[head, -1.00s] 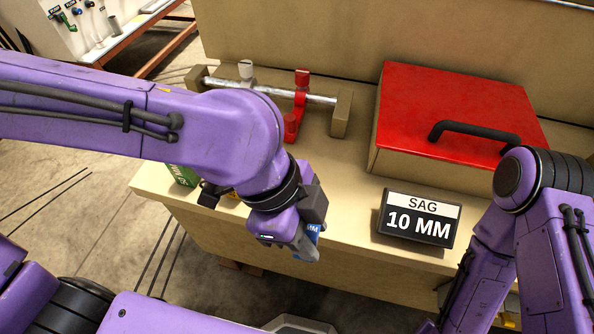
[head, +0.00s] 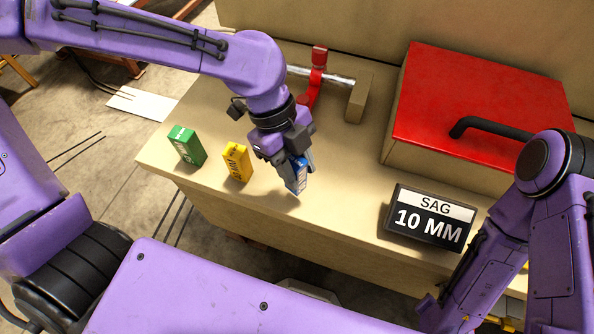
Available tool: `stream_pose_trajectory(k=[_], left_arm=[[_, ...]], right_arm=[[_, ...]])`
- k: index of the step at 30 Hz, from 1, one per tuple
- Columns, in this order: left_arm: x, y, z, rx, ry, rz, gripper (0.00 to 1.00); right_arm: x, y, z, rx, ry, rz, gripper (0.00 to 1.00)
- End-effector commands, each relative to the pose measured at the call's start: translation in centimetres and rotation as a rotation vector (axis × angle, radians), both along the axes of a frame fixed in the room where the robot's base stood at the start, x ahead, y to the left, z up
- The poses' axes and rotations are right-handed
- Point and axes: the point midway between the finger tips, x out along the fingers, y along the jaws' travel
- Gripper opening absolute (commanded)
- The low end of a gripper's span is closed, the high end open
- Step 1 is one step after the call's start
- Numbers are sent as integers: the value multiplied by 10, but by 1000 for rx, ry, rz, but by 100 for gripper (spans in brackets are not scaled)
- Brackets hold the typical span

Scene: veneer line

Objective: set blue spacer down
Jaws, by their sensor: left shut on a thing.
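The blue spacer (head: 297,178) is a small blue block with white marking. My left gripper (head: 298,170) is shut on it, over the front part of the bench top (head: 330,200). The fingers hide part of the spacer. A shadow lies just below it, and I cannot tell whether its bottom touches the bench. A yellow spacer (head: 237,162) stands to its left, and a green spacer (head: 187,146) stands further left. My right arm is at the right, but its gripper is out of view.
A black sign reading "SAG 10 MM" (head: 428,218) stands to the right near the front edge. A red-lidded box (head: 470,95) with a black handle is behind it. A metal bar with a red clamp (head: 316,78) stands behind my left gripper.

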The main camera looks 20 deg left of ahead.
Motion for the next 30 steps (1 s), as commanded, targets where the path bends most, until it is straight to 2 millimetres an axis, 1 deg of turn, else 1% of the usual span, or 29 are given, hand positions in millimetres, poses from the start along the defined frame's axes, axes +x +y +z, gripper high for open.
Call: stream_pose_trajectory(k=[2,4,6,9,20,21,22,23,30], left_arm=[[5,2,-6,-1,2,3,0],[10,6,-17,1,5,2,0],[8,5,-31,1,4,0,0],[9,5,-41,0,2,1,0],[9,4,-46,0,0,1,0],[9,4,-46,0,0,1,46],[9,5,-46,0,0,1,56],[9,5,-46,0,0,1,62],[9,4,-46,0,0,1,62]], right_arm=[[0,0,0,0,0,0,0],[0,0,1,1,1,0,0],[0,0,2,1,1,0,0],[0,0,3,0,0,0,0],[0,0,1,0,0,0,0],[0,0,1,0,0,0,0],[0,0,1,0,0,0,0],[0,0,1,0,0,0,0],[0,0,1,0,0,0,0]])
